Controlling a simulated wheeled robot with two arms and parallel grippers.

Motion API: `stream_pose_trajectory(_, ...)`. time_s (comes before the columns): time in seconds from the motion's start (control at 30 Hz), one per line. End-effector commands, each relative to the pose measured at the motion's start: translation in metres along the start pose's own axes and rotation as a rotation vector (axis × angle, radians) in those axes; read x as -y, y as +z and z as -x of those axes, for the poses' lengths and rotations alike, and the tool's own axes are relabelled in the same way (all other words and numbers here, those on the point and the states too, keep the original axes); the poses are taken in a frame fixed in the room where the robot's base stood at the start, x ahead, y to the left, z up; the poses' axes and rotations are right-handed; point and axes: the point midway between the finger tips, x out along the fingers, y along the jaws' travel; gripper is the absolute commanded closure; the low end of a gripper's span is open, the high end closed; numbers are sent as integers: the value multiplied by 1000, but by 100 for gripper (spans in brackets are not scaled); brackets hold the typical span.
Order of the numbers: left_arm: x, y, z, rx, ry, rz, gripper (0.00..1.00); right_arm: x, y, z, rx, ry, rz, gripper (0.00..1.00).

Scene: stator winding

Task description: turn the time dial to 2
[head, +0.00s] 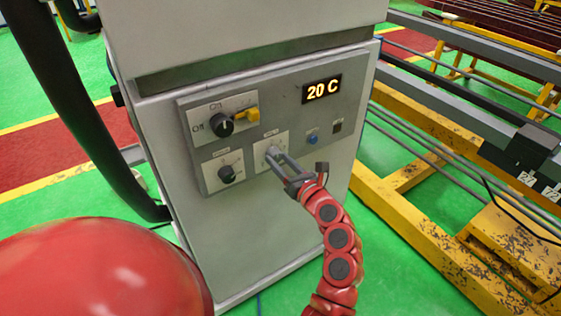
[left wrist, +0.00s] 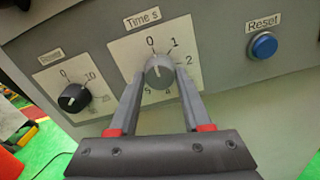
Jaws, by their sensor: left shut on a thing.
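The time dial (left wrist: 159,72) is a grey round knob on a white plate labelled "Time s", with 0, 1 and 2 readable around it. Its pale mark seems to point up near the 0. My left gripper (left wrist: 161,78) has one finger on each side of the knob and is shut on it. In the head view my left gripper (head: 274,154) reaches the lower middle of the control panel, and its fingers partly cover the time dial. My right gripper is not in view.
A black dial (left wrist: 74,97) sits left of the time dial, and a blue Reset button (left wrist: 263,45) sits to its right. Above are a black on/off switch (head: 222,126) with a yellow part and a display (head: 322,89) reading "20 C". Yellow frames (head: 420,200) stand at right.

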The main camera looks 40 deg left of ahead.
Motion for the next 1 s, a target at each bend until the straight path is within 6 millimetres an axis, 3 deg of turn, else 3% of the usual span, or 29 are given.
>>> stream_pose_trajectory(0.47,0,0,0,-1,-1,-71,100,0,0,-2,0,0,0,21)
stream_pose_trajectory(1.0,0,2,0,0,-1,-528,100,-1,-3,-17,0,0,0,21)
